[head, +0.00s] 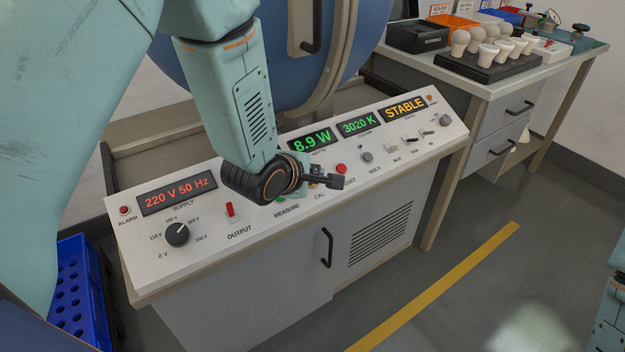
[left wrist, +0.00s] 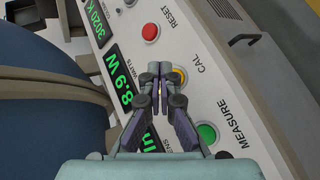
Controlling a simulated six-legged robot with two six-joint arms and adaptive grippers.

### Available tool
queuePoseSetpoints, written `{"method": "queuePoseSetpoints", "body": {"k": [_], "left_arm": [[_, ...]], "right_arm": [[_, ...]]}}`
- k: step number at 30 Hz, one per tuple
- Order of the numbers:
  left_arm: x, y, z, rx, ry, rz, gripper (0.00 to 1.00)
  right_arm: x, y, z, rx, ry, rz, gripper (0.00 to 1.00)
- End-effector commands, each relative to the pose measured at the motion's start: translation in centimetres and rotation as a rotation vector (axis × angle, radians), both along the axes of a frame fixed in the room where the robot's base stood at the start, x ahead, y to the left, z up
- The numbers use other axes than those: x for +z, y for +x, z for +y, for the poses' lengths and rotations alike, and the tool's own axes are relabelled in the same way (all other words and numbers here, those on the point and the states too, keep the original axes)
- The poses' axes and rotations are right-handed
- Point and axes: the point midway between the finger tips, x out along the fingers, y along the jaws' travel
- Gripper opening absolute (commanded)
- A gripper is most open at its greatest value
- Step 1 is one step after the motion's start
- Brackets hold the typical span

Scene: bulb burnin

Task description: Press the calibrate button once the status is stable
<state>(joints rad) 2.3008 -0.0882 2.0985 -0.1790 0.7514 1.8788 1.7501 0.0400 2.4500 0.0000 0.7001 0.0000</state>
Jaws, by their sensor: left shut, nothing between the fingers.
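The console panel (head: 150,255) slopes across the head view. Its status display (head: 404,109) reads STABLE in orange. The yellow CAL button (left wrist: 181,72) shows in the left wrist view, partly covered by my fingertips; in the head view my gripper mostly hides it. My left gripper (left wrist: 160,74) is shut and empty, with its tips at the CAL button. It also shows in the head view (head: 336,182), over the panel near the CAL label. I cannot tell whether the tips touch the button. My right gripper is out of view.
The green MEASURE button (left wrist: 206,133) and red RESET button (left wrist: 150,32) flank CAL. Other displays read 8.9 W (head: 311,140), 3020 K (head: 358,124) and 220 V 50 Hz (head: 177,194). A red OUTPUT switch (head: 231,212) is at left. A bulb tray (head: 488,69) stands back right.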

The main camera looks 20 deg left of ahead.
Motion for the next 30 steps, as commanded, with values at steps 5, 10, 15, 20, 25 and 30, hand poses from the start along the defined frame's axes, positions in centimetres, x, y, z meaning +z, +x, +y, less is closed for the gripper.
{"method": "queuePoseSetpoints", "body": {"k": [5,10,15,20,25,30], "left_arm": [[-0.3,0.1,0.1,0.000,-0.001,0.001,0.00],[-0.7,0.2,0.3,0.001,-0.001,0.000,0.00],[-0.7,0.3,0.3,0.000,0.000,-0.001,0.00],[-0.8,0.3,0.3,0.000,0.000,0.000,0.00],[-0.9,0.3,0.3,0.000,0.000,0.000,0.00],[-1.0,0.3,0.4,0.000,0.000,0.000,0.00]], "right_arm": [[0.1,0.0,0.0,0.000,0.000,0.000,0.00],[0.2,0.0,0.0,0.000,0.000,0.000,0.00],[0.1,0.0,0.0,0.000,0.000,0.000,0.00],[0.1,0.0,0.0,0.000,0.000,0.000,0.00],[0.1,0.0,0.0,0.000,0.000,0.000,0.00],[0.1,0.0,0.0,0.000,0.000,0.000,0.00]]}}
